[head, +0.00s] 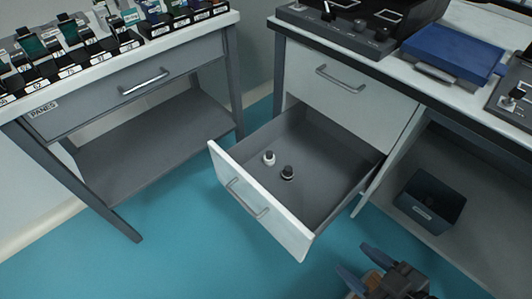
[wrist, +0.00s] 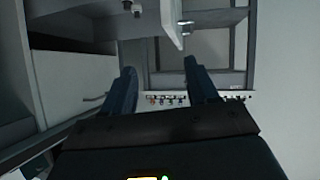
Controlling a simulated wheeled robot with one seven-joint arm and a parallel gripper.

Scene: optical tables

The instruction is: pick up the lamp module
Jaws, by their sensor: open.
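Two small knob-like parts lie in the open lower drawer (head: 330,150). One is a white part with a dark top (head: 268,157); the other is a dark part with a pale ring (head: 288,172), just to its right. I cannot tell which of them is the lamp module. My gripper (head: 364,268) is at the bottom of the head view, in front of the drawer and to its right, apart from both parts. In the wrist view my gripper (wrist: 160,66) has its two blue fingers spread with nothing between them.
The bench (head: 400,70) carries dark instruments and a blue case (head: 452,54). A dark bin (head: 430,203) stands on the shelf below. A left table has a shut drawer marked PANES (head: 125,88) and racks of labelled items. The blue floor between is clear.

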